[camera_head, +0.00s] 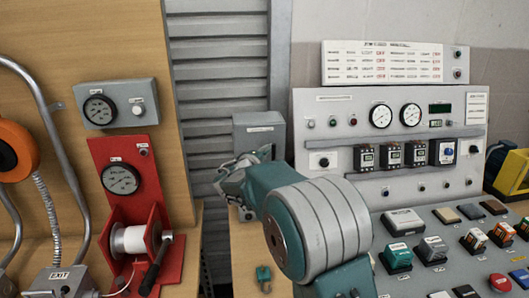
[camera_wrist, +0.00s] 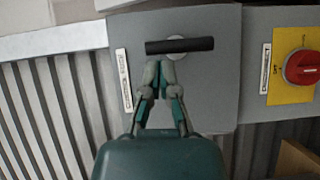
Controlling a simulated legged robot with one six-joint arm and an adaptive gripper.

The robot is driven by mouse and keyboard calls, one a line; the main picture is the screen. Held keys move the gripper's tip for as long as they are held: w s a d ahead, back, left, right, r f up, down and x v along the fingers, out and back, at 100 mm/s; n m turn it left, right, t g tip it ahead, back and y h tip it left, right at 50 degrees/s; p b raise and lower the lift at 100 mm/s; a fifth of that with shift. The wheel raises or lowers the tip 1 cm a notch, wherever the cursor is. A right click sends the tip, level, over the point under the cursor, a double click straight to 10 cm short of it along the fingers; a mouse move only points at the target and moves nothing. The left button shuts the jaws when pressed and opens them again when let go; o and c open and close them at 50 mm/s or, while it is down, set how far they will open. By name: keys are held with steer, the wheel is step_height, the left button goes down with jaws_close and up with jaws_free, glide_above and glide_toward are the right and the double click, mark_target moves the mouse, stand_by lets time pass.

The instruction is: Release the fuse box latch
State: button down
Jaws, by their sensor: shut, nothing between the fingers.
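A grey box (camera_head: 258,132) stands against the slatted wall, behind my arm in the head view. In the wrist view a flat grey panel (camera_wrist: 210,90) carries a black bar handle (camera_wrist: 180,46) on a round light mount; it looks like the latch. The bar lies nearly level across that picture. My gripper (camera_wrist: 158,70) is shut and empty, its fingertips just below the left half of the bar. I cannot tell whether they touch it. In the head view my arm hides part of the gripper and the lower part of the box.
A red knob (camera_wrist: 302,67) on a yellow plate sits right of the panel in the wrist view. In the head view, a control console (camera_head: 390,140) with gauges stands right, and a red spool stand (camera_head: 130,190) left. A small teal piece (camera_head: 263,274) lies on the wooden surface.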

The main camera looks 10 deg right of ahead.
steer(key=shift+d+r+m+g+y, duration=0.25)
steer(key=shift+m+g+y, duration=0.2)
steer(key=shift+m, duration=0.3)
steer(key=shift+d+r+m+g+y, duration=0.15)
steer(key=shift+d+m+g+y, duration=0.15)
steer(key=shift+m+y, duration=0.35)
stand_by(0.4)
steer(key=shift+d+r+m+g+y, duration=0.1)
steer(key=shift+d+m+g+y, duration=0.2)
steer(key=shift+m+y, duration=0.35)
steer(key=shift+d+r+m+g+y, duration=0.1)
steer(key=shift+d+m+g+y, duration=0.2)
steer(key=shift+m, duration=0.55)
stand_by(0.4)
steer(key=shift+d+m+y, duration=0.15)
steer(key=shift+m+y, duration=0.25)
steer(key=shift+y, duration=0.15)
steer(key=shift+d+f+m+g+y, duration=0.1)
steer(key=shift+d+m+g+y, duration=0.35)
steer(key=shift+m+y, duration=0.6)
steer(key=shift+d+f, duration=0.3)
steer(key=shift+d, duration=0.3)
stand_by(0.4)
steer(key=v, duration=1.2)
steer(key=shift+f, duration=0.15)
